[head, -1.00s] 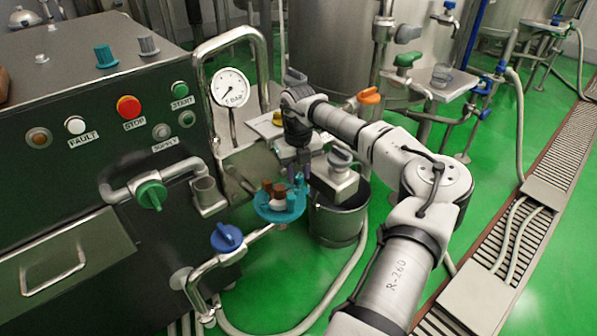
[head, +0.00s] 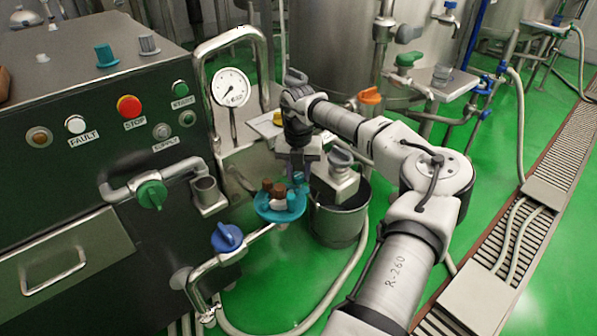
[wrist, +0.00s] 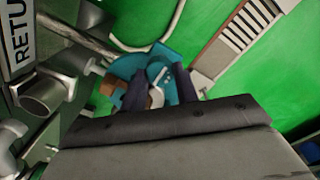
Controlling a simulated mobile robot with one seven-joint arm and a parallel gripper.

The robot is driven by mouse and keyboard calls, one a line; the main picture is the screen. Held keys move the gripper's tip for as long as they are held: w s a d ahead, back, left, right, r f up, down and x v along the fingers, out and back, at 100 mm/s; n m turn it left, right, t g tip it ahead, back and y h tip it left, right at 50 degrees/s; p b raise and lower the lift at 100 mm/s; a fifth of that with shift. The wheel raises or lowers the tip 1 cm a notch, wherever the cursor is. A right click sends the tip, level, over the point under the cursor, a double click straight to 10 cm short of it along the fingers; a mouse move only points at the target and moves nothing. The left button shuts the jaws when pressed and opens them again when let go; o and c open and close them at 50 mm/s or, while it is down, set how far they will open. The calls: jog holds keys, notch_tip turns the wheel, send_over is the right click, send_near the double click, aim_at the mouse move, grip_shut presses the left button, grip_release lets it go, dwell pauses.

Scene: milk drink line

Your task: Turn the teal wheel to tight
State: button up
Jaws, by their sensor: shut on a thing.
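The teal wheel (head: 266,212) sits at the end of a metal pipe, low beside the dark machine. It carries brown blocks, a white piece and small teal upright parts. My gripper (head: 297,172) points down over the wheel's far right side. In the wrist view the wheel (wrist: 124,69) lies just beyond the two dark fingers of my gripper (wrist: 158,84), with white and teal parts between them. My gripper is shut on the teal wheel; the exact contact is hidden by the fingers.
A blue valve knob (head: 227,237) and a green valve knob (head: 151,194) are on pipes to the left. A metal bucket (head: 338,222) stands close right of the wheel. A pressure gauge (head: 230,87) is behind. The green floor (head: 300,275) in front is mostly clear apart from a hose.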

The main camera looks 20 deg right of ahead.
aim_at(299, 175)
jog(key=o, duration=1)
jog(key=shift+r, duration=0.1)
notch_tip(299, 175, up, 14)
jog(key=shift+f+b, duration=0.15)
jog(key=shift+b, duration=0.15)
